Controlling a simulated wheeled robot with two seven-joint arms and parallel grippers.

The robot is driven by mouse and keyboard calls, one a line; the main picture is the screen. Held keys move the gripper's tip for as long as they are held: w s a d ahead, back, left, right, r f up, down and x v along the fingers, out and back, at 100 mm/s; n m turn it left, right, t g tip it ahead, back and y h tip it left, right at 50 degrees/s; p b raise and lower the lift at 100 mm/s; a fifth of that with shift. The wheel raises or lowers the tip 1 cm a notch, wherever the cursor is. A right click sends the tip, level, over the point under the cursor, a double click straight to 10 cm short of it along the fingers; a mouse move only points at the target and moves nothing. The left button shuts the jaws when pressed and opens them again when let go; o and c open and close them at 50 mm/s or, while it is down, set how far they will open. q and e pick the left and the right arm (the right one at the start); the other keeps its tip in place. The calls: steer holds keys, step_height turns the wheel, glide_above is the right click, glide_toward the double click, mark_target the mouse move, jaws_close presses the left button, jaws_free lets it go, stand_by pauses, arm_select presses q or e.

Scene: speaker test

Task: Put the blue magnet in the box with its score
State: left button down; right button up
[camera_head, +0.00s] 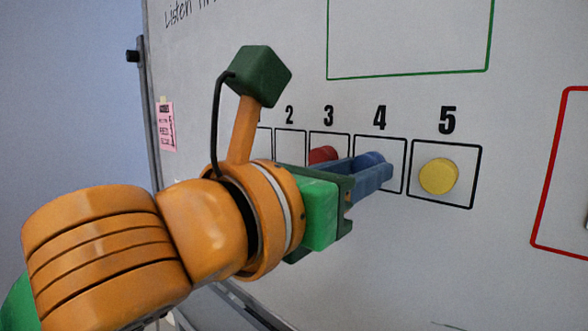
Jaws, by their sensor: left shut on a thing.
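The blue magnet (369,159) is at the box marked 4 (396,150) on the whiteboard, partly hidden by the fingers of my left gripper (376,172). My left gripper is shut on the magnet, its blue fingers reaching toward the board in front of boxes 3 and 4. I cannot tell whether the magnet touches the board. A row of black-outlined boxes runs along the board; the numbers 2, 3, 4 and 5 show above it. My right gripper is not in view.
A red magnet (323,154) is in box 3, partly hidden by my gripper. A yellow magnet (439,176) is in box 5 (471,194). A green-outlined area (409,76) is above and a red-outlined area (538,210) is at the right. The whiteboard (430,260) below is bare.

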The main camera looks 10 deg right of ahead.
arm_select(q)
steer(key=shift+w+d, duration=0.3)
steer(key=shift+d, duration=0.1)
stand_by(0.4)
steer(key=shift+c, duration=0.2)
jaws_free()
stand_by(0.4)
